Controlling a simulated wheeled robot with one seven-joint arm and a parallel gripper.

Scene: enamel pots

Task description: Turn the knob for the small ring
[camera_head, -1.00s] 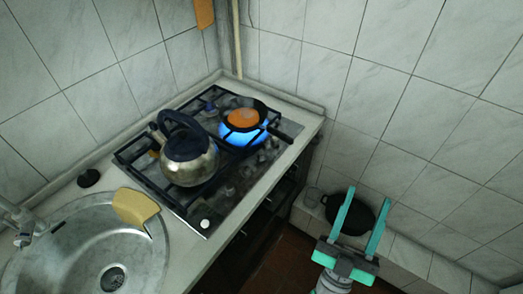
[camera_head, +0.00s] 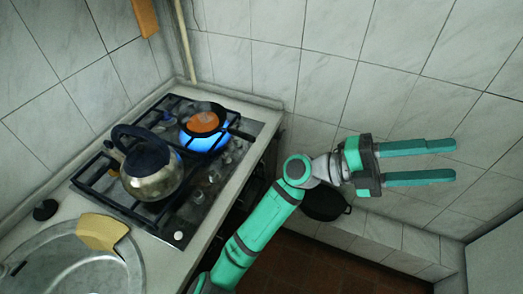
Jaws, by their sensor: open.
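The gas stove (camera_head: 232,172) is set in the counter, with several small knobs (camera_head: 213,176) along its right side. A metal kettle (camera_head: 152,171) with a dark lid and handle stands on the near left grate and may hide part of the burners. Which knob belongs to the small ring cannot be told. My gripper (camera_head: 455,162) is open and empty, well right of the stove, pointing right toward the tiled wall.
The pan handle sticks out toward the right over the stove edge. A dark pot (camera_head: 326,203) stands low by the wall, partly behind my arm.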

